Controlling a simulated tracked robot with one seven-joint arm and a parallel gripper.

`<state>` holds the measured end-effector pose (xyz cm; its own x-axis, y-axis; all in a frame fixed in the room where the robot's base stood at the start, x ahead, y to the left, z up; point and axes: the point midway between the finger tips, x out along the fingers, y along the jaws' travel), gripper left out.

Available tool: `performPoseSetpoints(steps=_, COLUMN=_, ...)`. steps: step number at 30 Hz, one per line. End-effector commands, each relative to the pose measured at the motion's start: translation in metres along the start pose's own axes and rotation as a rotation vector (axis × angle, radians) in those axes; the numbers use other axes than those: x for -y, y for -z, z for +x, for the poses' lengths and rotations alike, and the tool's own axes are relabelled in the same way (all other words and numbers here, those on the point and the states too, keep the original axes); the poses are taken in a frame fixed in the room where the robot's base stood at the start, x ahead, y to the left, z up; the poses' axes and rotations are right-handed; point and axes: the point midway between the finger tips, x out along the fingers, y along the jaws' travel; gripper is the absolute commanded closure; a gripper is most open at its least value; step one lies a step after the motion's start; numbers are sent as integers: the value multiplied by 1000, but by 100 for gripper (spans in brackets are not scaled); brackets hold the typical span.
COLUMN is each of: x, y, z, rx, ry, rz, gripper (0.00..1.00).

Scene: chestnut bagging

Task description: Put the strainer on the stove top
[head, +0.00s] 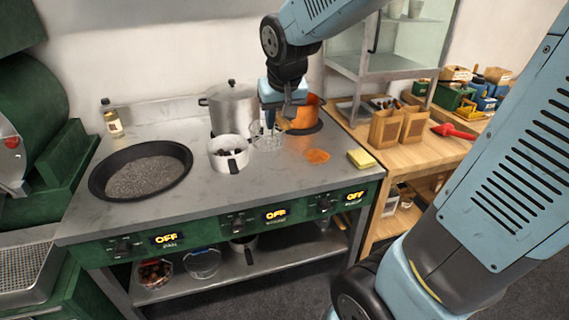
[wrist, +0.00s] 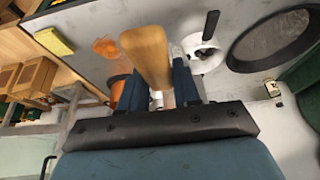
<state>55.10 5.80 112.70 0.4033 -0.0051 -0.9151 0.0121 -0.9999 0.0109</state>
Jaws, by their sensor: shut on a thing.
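My gripper (head: 279,112) is over the back middle of the grey stove top (head: 255,187), right of the white pot. It is shut on the strainer, whose pale wooden handle (wrist: 147,55) stands between the fingers in the wrist view. In the head view the clear wire basket of the strainer (head: 266,139) hangs below the gripper, close to the white pot. I cannot tell whether the basket touches the stove top. The basket is hidden in the wrist view.
A white pot (head: 229,155) with dark contents, a lidded steel pot (head: 233,106), a copper pot (head: 308,113) and a wide black pan (head: 149,174) stand on the stove. An orange stain (head: 316,156) and yellow sponge (head: 361,158) lie right. The front middle is clear.

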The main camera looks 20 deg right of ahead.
Motion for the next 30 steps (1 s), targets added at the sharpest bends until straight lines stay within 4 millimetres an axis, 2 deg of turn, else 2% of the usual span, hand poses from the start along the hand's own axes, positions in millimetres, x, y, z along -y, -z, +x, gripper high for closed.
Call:
performPoseSetpoints(steps=5, x=-4, y=3, z=2, rx=0, ry=-3, rz=7, gripper=100)
performPoseSetpoints(steps=8, x=-7, y=9, z=11, rx=1, ry=-3, rz=8, gripper=100)
performPoseSetpoints(steps=23, x=-29, y=65, z=74, rx=2, ry=-5, rz=11, gripper=100)
performPoseSetpoints(steps=30, x=-36, y=74, z=115, rx=3, ry=-5, rz=10, gripper=100)
